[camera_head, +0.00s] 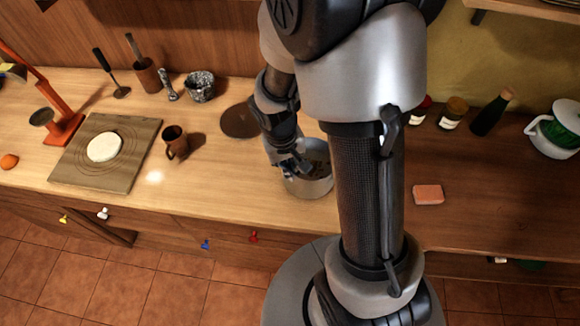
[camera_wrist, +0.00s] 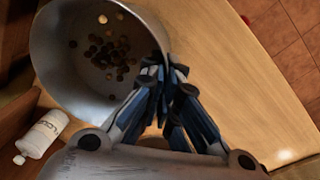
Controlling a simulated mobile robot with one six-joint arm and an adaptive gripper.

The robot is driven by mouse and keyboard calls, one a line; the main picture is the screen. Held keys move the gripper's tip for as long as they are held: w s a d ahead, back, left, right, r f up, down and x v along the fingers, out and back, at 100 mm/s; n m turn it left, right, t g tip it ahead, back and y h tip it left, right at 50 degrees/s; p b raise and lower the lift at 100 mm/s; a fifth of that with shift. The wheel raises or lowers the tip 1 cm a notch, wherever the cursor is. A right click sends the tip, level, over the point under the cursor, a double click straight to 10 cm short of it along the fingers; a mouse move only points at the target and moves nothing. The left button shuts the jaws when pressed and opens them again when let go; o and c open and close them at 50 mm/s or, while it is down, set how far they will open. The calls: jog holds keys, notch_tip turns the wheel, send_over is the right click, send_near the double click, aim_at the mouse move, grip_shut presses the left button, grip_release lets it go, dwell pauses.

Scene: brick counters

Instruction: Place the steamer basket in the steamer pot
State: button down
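A grey metal vessel with dark round spots like holes in its floor, seemingly the steamer basket (camera_head: 318,187), is at the front edge of the counter, partly behind my arm. In the wrist view the basket (camera_wrist: 75,75) fills the upper left, and a few spots are lighter brown. My gripper (camera_head: 290,165) is at its left rim. In the wrist view the fingertips of my gripper (camera_wrist: 168,78) are close together at the rim; whether they pinch it is not clear. I cannot identify the steamer pot for certain; a white pot with a green top (camera_head: 556,130) stands at the far right.
A brown mug (camera_head: 175,142), a board (camera_head: 135,165) with dough (camera_head: 104,147) and a dark round disc (camera_head: 239,121) lie to the left. A pink block (camera_head: 428,194) and bottles (camera_head: 490,115) are to the right. A white bottle (camera_wrist: 43,134) lies near the basket.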

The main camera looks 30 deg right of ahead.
jog(key=shift+f+b, duration=0.45)
jog(key=shift+f, duration=0.05)
jog(key=c, duration=1.8)
grip_release()
jog(key=shift+r+p, duration=0.5)
jog(key=shift+p, duration=0.05)
notch_tip(320, 180, up, 12)
jog(key=a+p, duration=0.1)
jog(key=p, duration=0.2)
jog(key=shift+a, duration=0.3)
